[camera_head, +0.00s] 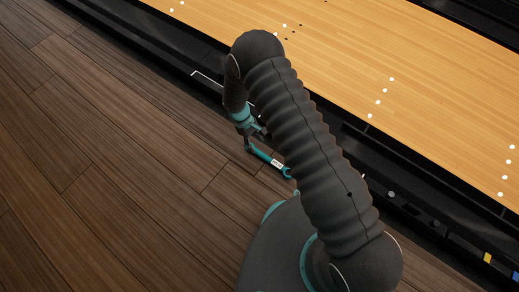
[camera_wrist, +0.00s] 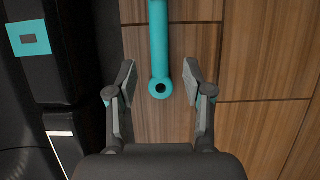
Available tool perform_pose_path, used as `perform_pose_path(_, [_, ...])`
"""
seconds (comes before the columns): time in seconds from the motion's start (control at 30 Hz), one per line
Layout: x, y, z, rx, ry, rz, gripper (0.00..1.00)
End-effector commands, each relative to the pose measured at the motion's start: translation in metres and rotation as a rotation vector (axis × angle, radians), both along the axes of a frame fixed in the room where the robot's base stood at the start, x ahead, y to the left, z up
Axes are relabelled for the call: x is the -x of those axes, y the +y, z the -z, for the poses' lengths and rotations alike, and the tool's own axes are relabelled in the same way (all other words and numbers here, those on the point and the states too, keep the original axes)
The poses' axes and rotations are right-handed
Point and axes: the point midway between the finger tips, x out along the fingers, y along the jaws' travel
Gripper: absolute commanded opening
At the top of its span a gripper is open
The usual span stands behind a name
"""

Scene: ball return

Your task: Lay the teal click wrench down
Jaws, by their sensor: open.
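The teal click wrench (camera_head: 262,156) appears to lie on the dark wood floor beside the lane's edge, with a pale label along its shaft. In the wrist view the wrench (camera_wrist: 159,45) runs down from the top edge, and its round end with a dark hole sits between my fingers. My gripper (camera_wrist: 160,76) is open, with a clear gap on each side of the wrench. In the head view my gripper (camera_head: 250,138) is at the wrench's upper left end, partly hidden by my arm.
The wood floor (camera_head: 110,140) is bare to the left. A black gutter edge (camera_head: 185,62) runs along the pale bowling lane (camera_head: 400,75). In the wrist view dark equipment with a teal square plate (camera_wrist: 28,39) stands close at the left.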

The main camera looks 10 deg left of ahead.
Motion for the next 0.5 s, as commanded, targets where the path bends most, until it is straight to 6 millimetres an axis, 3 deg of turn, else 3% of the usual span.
perform_pose_path(0.2, [-0.007,0.016,-0.041,-0.002,-0.002,0.001,0.51])
perform_pose_path(0.5, [-0.011,0.025,-0.066,-0.001,-0.001,0.001,0.51])
